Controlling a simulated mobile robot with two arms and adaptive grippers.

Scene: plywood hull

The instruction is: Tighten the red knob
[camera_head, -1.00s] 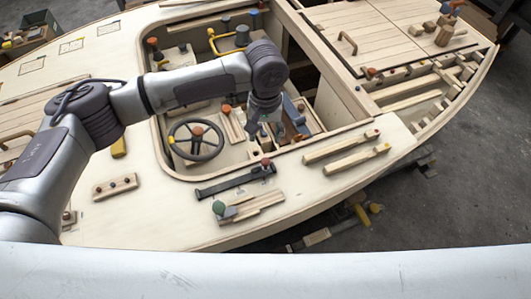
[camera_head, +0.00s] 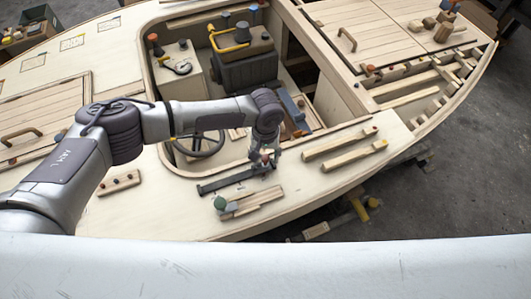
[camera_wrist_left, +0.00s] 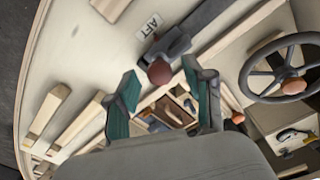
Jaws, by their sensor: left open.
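The red knob (camera_wrist_left: 159,72) is a dark red ball on a grey clamp block, at the end of a dark bar (camera_head: 226,181) on the pale deck. In the left wrist view it shows beyond and roughly between the tips of the two teal-padded fingers. My left gripper (camera_head: 263,161) is open and points down over the knob in the head view. It also shows in the left wrist view (camera_wrist_left: 162,88), with nothing held between its fingers. I cannot tell whether a finger touches the knob. My right gripper is not in view.
A label reading AFT (camera_wrist_left: 149,28) lies beside the clamp. The steering wheel (camera_wrist_left: 280,68) is in the cockpit close by.

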